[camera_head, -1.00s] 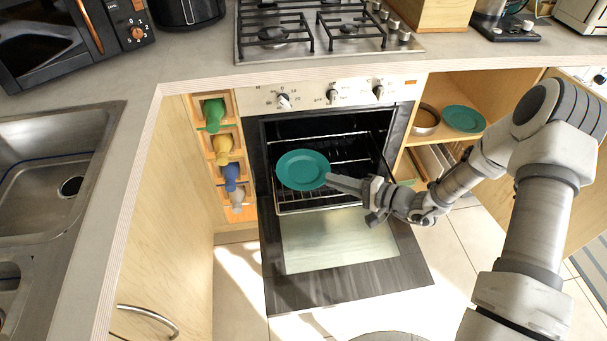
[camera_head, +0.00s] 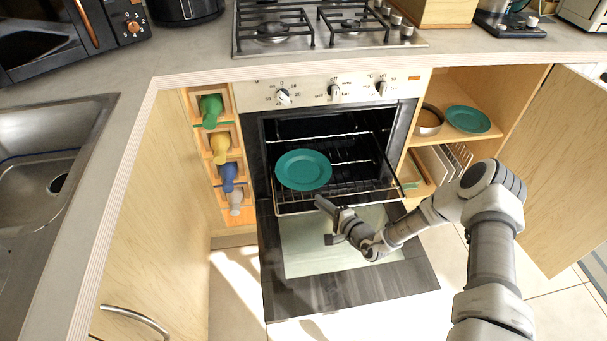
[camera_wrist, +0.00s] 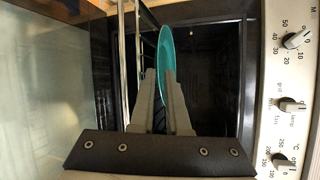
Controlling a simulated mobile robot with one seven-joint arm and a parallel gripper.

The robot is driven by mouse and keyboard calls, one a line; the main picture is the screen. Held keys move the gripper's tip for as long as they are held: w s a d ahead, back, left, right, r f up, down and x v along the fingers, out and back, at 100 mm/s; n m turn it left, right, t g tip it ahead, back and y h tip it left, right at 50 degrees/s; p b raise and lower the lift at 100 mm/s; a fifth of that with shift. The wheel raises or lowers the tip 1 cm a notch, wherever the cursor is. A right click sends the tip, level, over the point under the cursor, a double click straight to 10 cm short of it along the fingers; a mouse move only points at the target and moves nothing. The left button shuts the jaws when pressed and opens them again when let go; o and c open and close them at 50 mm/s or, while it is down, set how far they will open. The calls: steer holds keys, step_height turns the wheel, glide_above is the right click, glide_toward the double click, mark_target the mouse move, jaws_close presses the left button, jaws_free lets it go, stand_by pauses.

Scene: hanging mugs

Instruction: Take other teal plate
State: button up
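One teal plate (camera_head: 303,169) lies on the pulled-out rack of the open oven. It also shows nearly edge-on in the wrist view (camera_wrist: 165,50), beyond my fingertips. A second teal plate (camera_head: 468,120) lies on the open cabinet's shelf, right of the oven. My gripper (camera_head: 321,203) is above the lowered oven door, in front of the rack and apart from the plate there. In the wrist view my gripper (camera_wrist: 161,76) has a narrow gap between its fingers and holds nothing. The shelf plate is not in the wrist view.
The oven door (camera_head: 345,245) is down and the rack (camera_head: 350,193) sticks out above it. A round pan (camera_head: 429,121) stands beside the shelf plate. The cabinet door (camera_head: 555,165) stands open at the right. Coloured mugs (camera_head: 221,146) hang left of the oven.

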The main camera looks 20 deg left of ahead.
mark_target(301, 196)
steer(key=b+x, duration=0.1)
steer(key=x, duration=0.3)
steer(key=shift+w+a+f, duration=0.15)
steer(key=shift+a, duration=0.05)
steer(key=b+x, duration=0.1)
steer(key=x, duration=0.2)
steer(key=b+x, duration=0.1)
steer(key=x, duration=0.1)
steer(key=shift+s+a+b, duration=0.3)
steer(key=shift+s+a, duration=0.05)
steer(key=shift+s, duration=0.05)
jaws_close()
steer(key=shift+r, duration=0.2)
stand_by(0.7)
